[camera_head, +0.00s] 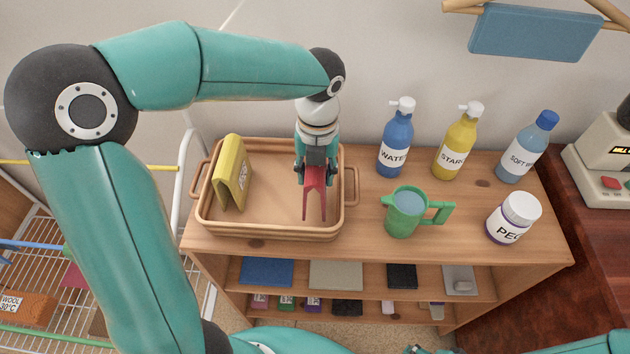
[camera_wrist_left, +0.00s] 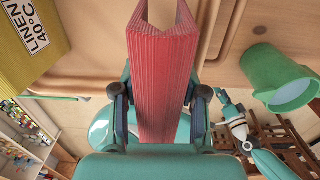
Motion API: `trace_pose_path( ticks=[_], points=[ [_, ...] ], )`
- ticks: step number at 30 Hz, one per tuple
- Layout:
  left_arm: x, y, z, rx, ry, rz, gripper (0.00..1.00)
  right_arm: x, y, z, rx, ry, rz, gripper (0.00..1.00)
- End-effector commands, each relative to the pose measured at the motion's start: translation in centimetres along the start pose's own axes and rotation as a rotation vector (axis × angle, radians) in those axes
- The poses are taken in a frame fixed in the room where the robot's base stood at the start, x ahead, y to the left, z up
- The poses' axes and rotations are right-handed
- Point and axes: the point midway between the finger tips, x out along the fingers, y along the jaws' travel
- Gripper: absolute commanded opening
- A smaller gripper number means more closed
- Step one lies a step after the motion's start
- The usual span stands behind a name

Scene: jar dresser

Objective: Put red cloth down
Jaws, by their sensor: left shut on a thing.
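The red cloth (camera_head: 315,200) is a folded piece, pinched at its fold with its two sides hanging down in a narrow upside-down V. My left gripper (camera_head: 315,172) is shut on its top and holds it over the right part of the wooden tray (camera_head: 272,231). In the left wrist view the ribbed red cloth (camera_wrist_left: 163,85) fills the space between the fingers of the left gripper (camera_wrist_left: 160,105). I cannot tell whether its lower edges touch the tray floor. My right arm shows small in the left wrist view, with its gripper (camera_wrist_left: 224,99) too small to read.
A yellow folded cloth (camera_head: 232,173) stands in the tray's left part; its label reads LINEN 40°C in the wrist view. Right of the tray are a green mug (camera_head: 404,214), a blue bottle (camera_head: 396,140), a yellow bottle (camera_head: 458,142), a softener bottle (camera_head: 526,149) and a white-lidded jar (camera_head: 514,218).

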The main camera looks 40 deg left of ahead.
Motion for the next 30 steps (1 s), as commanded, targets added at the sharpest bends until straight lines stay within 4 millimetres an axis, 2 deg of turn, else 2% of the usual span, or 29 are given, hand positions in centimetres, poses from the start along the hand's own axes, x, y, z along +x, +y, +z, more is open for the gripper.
trace_pose_path(
  ticks=[3, 6, 18, 19, 22, 23, 30],
  points=[
    [2.0, 0.0, -0.1, 0.0, 0.005, 0.004, 0.22, 0.0, 0.0, 0.0, 0.0, 0.0, 0.0, 0.69],
    [3.0, 0.0, 0.0, 0.001, 0.003, 0.002, 0.22, 0.0, 0.0, 0.0, 0.0, 0.0, 0.0, 0.69],
    [3.6, -0.1, 0.0, 0.002, 0.001, 0.001, 0.22, 0.2, 0.1, 0.0, 0.0, 0.0, 0.0, 0.69],
    [3.5, -0.1, 0.0, 0.001, 0.001, 0.001, 0.48, 0.2, 0.1, 0.0, 0.0, 0.0, 0.0, 0.69],
    [3.5, -0.1, 0.0, 0.002, 0.001, 0.001, 0.65, 0.1, 0.1, 0.0, 0.0, 0.0, 0.0, 0.69],
    [3.5, -0.1, 0.0, 0.002, 0.001, 0.001, 0.68, 0.1, 0.1, 0.0, 0.0, 0.0, 0.0, 0.69],
    [3.5, -0.1, 0.0, 0.001, 0.001, 0.001, 0.68, 0.1, 0.1, 0.0, 0.0, 0.0, 0.0, 0.69]
  ],
)
